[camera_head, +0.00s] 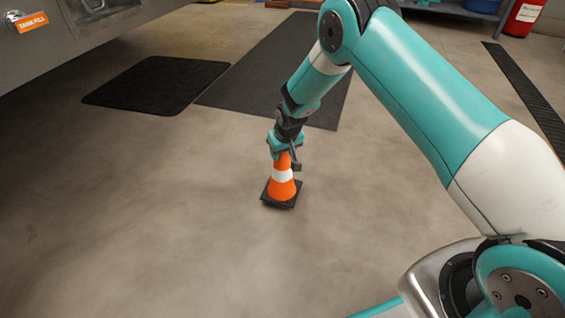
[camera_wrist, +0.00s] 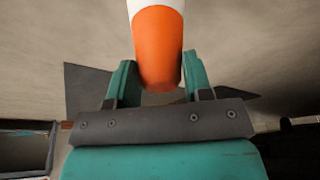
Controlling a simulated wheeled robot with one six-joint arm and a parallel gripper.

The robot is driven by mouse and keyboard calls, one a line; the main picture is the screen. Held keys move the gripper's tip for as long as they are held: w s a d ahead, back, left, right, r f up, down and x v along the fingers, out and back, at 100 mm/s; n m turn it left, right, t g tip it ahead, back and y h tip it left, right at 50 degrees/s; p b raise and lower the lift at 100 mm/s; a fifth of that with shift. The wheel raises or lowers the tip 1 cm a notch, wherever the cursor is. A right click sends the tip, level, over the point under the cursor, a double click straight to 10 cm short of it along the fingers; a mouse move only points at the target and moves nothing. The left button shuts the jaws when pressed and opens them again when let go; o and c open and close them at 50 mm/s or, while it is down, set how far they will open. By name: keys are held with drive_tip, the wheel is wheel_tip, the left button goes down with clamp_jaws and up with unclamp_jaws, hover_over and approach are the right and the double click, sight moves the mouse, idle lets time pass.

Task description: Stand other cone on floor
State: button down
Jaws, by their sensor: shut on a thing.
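An orange cone with a white band and a dark square base (camera_head: 282,185) is in the middle of the head view, upright or nearly so. My gripper (camera_head: 283,157) comes down from above and is shut on the cone's upper part. From this view I cannot tell whether the base touches the floor or hangs just above it. In the wrist view the cone's orange part (camera_wrist: 158,45) sits between the two teal fingers of my gripper (camera_wrist: 158,85), with the white band at the top edge. The cone's base is outside the wrist view.
Bare concrete floor (camera_head: 150,220) surrounds the cone. A dark mat (camera_head: 155,84) and a longer dark mat (camera_head: 265,70) lie behind it. A red container (camera_head: 523,16) and a floor grate (camera_head: 525,88) are at right.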

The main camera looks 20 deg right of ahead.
sight(282, 172)
wheel_tip(282, 172, down, 3)
drive_tip(key=shift+f+b, duration=0.15)
drive_tip(key=shift+b, duration=0.55)
drive_tip(key=c, duration=0.5)
unclamp_jaws()
